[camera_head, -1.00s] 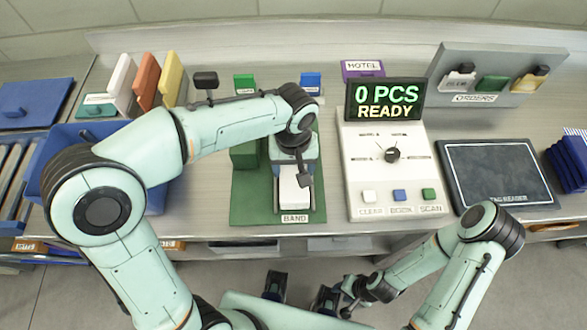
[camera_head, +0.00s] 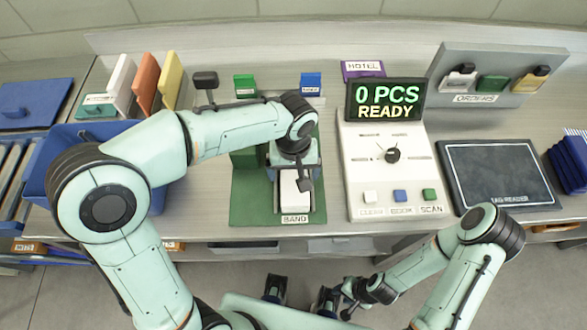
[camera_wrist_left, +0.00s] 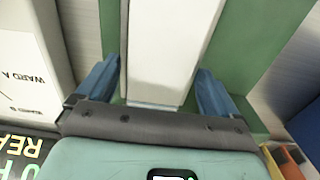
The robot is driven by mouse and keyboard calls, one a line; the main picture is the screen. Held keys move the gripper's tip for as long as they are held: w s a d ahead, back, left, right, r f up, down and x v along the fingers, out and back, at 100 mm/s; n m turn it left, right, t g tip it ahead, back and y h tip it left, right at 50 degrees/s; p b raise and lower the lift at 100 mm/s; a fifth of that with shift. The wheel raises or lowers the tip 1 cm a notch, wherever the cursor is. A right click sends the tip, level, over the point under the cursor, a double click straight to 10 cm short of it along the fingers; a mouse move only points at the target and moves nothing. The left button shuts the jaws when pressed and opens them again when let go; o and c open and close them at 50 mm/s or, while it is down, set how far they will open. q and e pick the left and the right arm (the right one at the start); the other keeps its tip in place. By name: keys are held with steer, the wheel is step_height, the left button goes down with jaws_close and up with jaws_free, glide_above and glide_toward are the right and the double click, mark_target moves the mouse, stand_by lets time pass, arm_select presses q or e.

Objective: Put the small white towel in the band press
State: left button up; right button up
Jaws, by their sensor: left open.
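The green band press (camera_head: 240,205) stands on the counter, with a BAND label at its front. A white, flat, towel-like slab (camera_head: 296,198) lies lengthwise in its middle. I cannot tell whether it is the small white towel or part of the press. My left gripper (camera_wrist_left: 155,88) is open above the press, its blue fingers on either side of the white slab (camera_wrist_left: 168,45) in the left wrist view, with visible gaps. In the head view, my left wrist hides the press's back part. My right gripper is low in the head view near the counter's front; its jaws are unclear.
A white console (camera_head: 385,180) with a screen reading "0 PCS READY" stands close right of the press. A dark tag reader (camera_head: 498,175) lies further right. A blue bin (camera_head: 60,140) and upright coloured panels (camera_head: 147,82) are at the left.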

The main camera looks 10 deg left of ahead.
mark_target(293, 173)
arm_select(q)
step_height(293, 173, up, 12)
steer(key=p, duration=0.1)
steer(key=shift+p, duration=0.35)
arm_select(e)
steer(key=shift+w+r, duration=0.3)
steer(key=shift+r, duration=0.3)
steer(key=shift+w+r, duration=0.25)
steer(key=shift+r, duration=0.3)
